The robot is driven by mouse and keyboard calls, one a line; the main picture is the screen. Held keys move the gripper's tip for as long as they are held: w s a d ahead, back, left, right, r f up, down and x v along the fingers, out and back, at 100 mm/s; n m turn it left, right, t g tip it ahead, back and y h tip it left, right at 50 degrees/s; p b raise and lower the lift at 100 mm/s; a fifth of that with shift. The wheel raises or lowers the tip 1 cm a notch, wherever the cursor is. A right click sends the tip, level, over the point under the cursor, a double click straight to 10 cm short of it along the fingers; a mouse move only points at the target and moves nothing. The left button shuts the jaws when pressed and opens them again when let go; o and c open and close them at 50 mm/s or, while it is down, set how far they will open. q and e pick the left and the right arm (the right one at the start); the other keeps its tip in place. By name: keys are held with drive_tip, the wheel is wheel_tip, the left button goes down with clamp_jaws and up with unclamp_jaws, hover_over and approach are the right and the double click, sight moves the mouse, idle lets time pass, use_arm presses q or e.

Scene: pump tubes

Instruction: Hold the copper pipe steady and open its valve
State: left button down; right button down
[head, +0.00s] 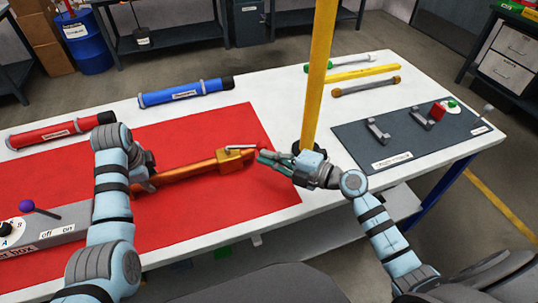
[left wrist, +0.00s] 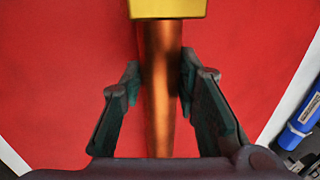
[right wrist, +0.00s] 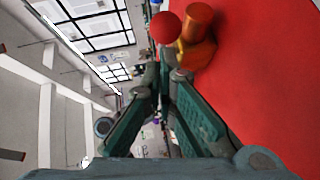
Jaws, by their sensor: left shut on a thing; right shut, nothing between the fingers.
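The copper pipe (head: 190,172) lies over the red mat. At its right end is a gold valve block (head: 233,158) with a reddish lever (head: 246,147) on top, pointing right. My left gripper (head: 150,183) is shut on the pipe, left of the valve. In the left wrist view the pipe (left wrist: 160,75) runs between its fingers, with the gold block (left wrist: 168,8) beyond. My right gripper (head: 263,158) is shut and empty, its tips close to the lever's end. In the right wrist view a red knob (right wrist: 165,27) is just beyond the fingertips; contact is unclear.
A yellow post (head: 318,80) stands close behind my right gripper. A red tube (head: 55,132) and a blue tube (head: 186,91) lie at the back left. A grey control box (head: 70,238) is front left, a dark tray (head: 365,150) right.

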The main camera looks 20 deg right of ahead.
sight(265, 144)
drive_tip(key=shift+w, duration=0.15)
drive_tip(key=w+d, duration=0.1)
drive_tip(key=w+d+n+g+y, duration=0.1)
drive_tip(key=w, duration=0.1)
drive_tip(key=shift+w+d, duration=0.2)
drive_tip(key=shift+w, duration=0.2)
